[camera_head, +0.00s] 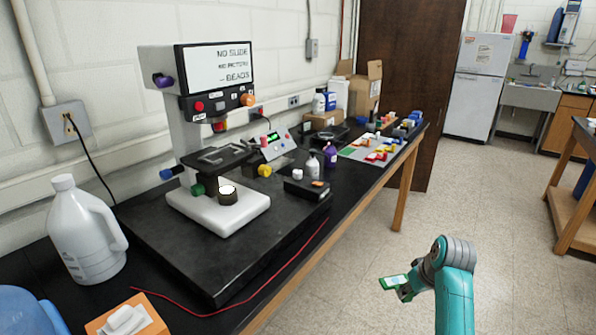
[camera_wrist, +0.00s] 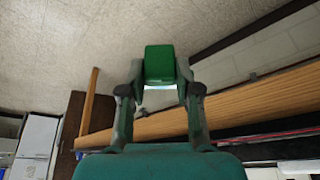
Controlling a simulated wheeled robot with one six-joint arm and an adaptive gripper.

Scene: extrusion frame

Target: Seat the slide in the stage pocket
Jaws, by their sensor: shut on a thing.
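My gripper (camera_head: 405,289) is shut on the slide (camera_head: 392,282), which shows a green end and a pale label in the head view. In the wrist view the slide's green end (camera_wrist: 160,62) stands between the two fingertips. The gripper is over open floor, right of the bench and well apart from the microscope (camera_head: 182,110). The dark stage (camera_head: 218,157) sits above the white microscope base, with a frame-like recess on top. The inside of the pocket is too small to make out. The microscope screen (camera_head: 220,64) reads "NO SLIDE".
A white jug (camera_head: 85,235) and an orange box (camera_head: 125,318) are at the bench's near left. A red wire (camera_head: 270,275) lies along the front. The floor beside the bench is clear.

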